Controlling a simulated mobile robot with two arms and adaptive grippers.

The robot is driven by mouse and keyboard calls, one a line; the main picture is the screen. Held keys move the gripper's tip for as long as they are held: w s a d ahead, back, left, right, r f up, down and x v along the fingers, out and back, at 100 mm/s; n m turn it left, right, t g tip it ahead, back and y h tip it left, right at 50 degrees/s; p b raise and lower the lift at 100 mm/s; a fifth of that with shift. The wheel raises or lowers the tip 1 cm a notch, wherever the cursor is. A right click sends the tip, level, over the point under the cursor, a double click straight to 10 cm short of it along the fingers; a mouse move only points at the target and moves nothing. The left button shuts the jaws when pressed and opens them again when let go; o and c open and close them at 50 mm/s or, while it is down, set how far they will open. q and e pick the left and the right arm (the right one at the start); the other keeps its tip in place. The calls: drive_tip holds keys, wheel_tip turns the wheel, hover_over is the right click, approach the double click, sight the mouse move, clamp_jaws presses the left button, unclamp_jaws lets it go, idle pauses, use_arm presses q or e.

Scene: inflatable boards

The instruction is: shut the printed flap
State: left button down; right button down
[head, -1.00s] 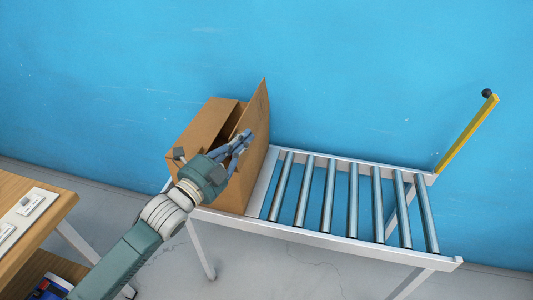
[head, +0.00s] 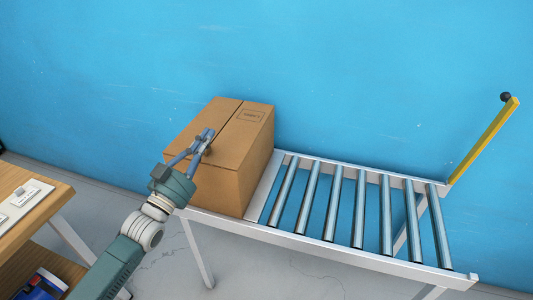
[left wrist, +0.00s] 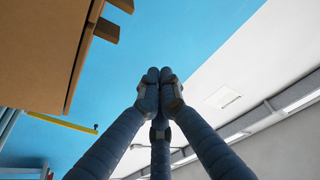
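The cardboard box (head: 235,190) stands at the left end of the roller table. Its printed flap (head: 258,131), with a small dark printed mark, lies down flat across the right part of the box top. The other flap (head: 203,117) lies flat on the left, with a dark seam between them. My left gripper (head: 207,138) is over the front part of the top, near the seam. Its fingers are together and empty in the left wrist view (left wrist: 159,80); cardboard shows there at upper left. I cannot tell whether it touches the flap. My right gripper is out of view.
The roller table (head: 345,208) runs right from the box, its rollers clear. A yellow post (head: 484,140) with a black knob stands at its far right corner. A wooden table (head: 40,210) is at left. A blue wall (head: 380,70) closes off the back.

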sight(201, 159)
use_arm(q)
drive_tip(key=n, duration=0.1)
drive_tip(key=a+f+n+y, duration=0.1)
drive_tip(key=f+n+t, duration=0.1)
drive_tip(key=shift+w+a+f+n+y+b, duration=0.2)
drive_tip(key=shift+a+n+y+b, duration=0.1)
drive_tip(key=shift+y, duration=0.1)
drive_tip(key=n, duration=0.1)
drive_tip(key=n+y, duration=0.1)
drive_tip(key=f+n, duration=0.1)
drive_tip(key=shift+a+n, duration=0.25)
drive_tip(key=shift+n, duration=0.05)
drive_tip(key=shift+w+a+f+n+t+y, duration=0.1)
drive_tip(key=shift+a+f+n+t+y, duration=0.1)
drive_tip(key=shift+f+n+y, duration=0.3)
drive_tip(key=shift+w+a+f+n+t+y, duration=0.1)
drive_tip(key=shift+a+f+n+t+y, duration=0.1)
drive_tip(key=shift+n, duration=0.5)
